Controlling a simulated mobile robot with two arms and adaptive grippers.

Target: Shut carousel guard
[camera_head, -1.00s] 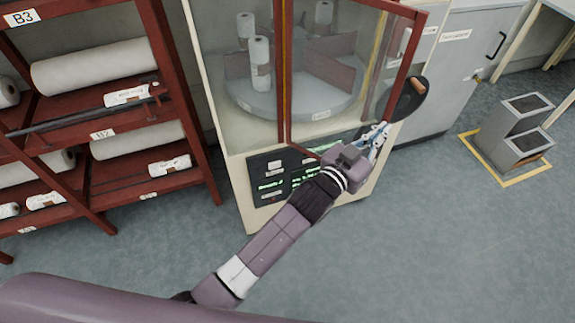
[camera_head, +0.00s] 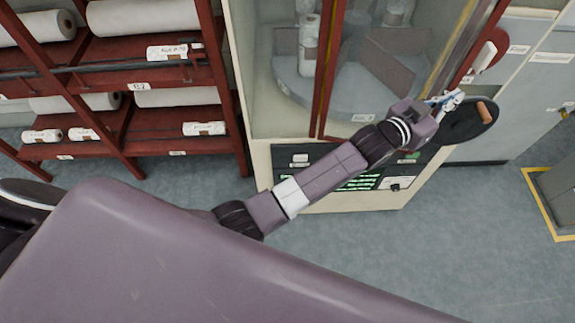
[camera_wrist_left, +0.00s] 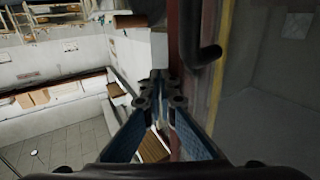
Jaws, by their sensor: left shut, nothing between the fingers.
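The carousel guard (camera_head: 425,60) is a red-framed glass door on the front of the pale cabinet. Its right edge appears to stand off the cabinet's yellow-striped side, so it looks partly open; how far I cannot tell. Behind the glass is the round grey carousel (camera_head: 355,105), with white rolls on it. My left gripper (camera_head: 452,98) is shut and empty by the guard's lower right edge. In the left wrist view, its closed fingertips (camera_wrist_left: 160,88) are beside the red frame (camera_wrist_left: 187,60), below a dark bent handle (camera_wrist_left: 203,52). Contact is unclear. My right gripper is not in view.
A black disc with a tan piece (camera_head: 467,122) is just beside the left gripper. A control panel (camera_head: 350,178) lies below the guard. A red rack (camera_head: 120,140) of rolls stands left. Grey cabinets (camera_head: 540,85) and a yellow-marked floor stand (camera_head: 560,195) are right.

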